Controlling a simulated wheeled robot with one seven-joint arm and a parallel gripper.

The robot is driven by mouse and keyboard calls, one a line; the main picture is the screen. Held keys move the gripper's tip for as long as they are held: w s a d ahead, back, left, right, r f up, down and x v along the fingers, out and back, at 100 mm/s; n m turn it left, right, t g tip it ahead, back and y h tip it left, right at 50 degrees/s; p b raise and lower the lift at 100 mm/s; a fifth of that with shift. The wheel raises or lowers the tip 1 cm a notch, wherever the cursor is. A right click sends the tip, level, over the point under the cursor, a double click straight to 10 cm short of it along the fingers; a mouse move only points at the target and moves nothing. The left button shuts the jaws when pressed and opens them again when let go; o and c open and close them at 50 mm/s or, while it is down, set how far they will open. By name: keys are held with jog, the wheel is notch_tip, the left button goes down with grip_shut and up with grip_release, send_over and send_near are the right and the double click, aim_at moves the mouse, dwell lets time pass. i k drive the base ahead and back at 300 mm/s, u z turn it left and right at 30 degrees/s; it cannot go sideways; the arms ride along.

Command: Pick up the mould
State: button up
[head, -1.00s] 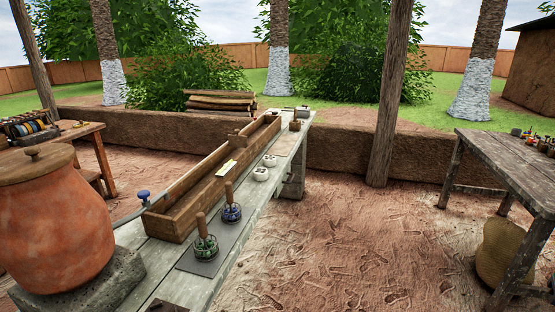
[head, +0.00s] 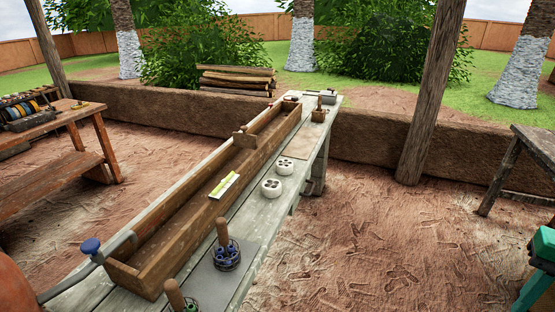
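I cannot tell for sure which thing is the mould. A small brown wooden block with an upright handle (head: 318,115) stands near the far end of the long grey table (head: 262,222). Two white round pieces with dark holes stand closer, a near one (head: 271,189) and a far one (head: 285,166). Nearer still is a wire-like holder with a wooden handle and blue pieces (head: 226,255). A similar one with green pieces (head: 180,300) is cut by the bottom edge. My gripper is not in view; a teal and black part at the right edge seems to be of my arm.
A wooden post (head: 430,105) stands beyond the table. Another table (head: 540,145) is at right, a bench (head: 45,170) at left. Bare floor (head: 365,250) lies right of the long table.

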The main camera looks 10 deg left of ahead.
aim_at(284, 168)
jog(key=u, duration=0.1)
jog(key=i, duration=1)
jog(key=u, duration=0.05)
